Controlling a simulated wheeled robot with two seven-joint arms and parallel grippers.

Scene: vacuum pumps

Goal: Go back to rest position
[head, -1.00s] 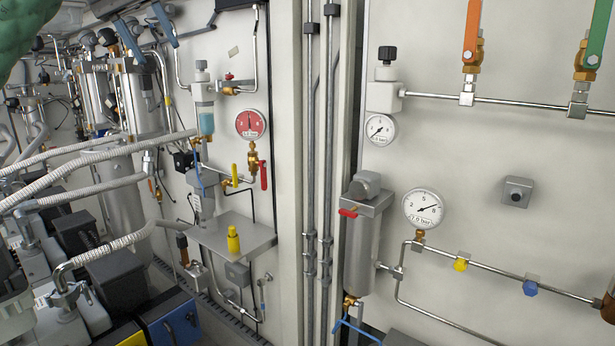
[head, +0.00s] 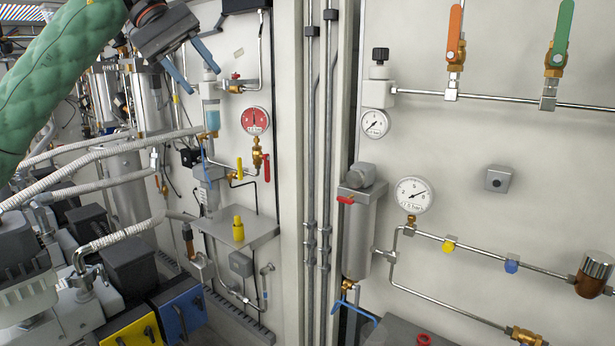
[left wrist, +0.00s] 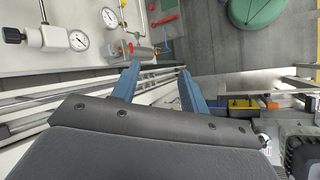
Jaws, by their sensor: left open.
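My left gripper (head: 203,80) is at the upper left of the head view, on an arm with a green quilted cover. Its two blue fingers are apart with nothing between them, and they point down toward the wall panel. In the left wrist view the open fingers (left wrist: 159,72) show in front of wall pipes and floor, holding nothing. My right gripper is not in view.
Hoses and pump units (head: 40,255) fill the left side. A red gauge (head: 255,120) and a shelf with a yellow bottle (head: 238,229) are on the left wall. A white gauge (head: 414,195), pipes, and orange (head: 455,32) and green (head: 562,30) handles are on the right wall.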

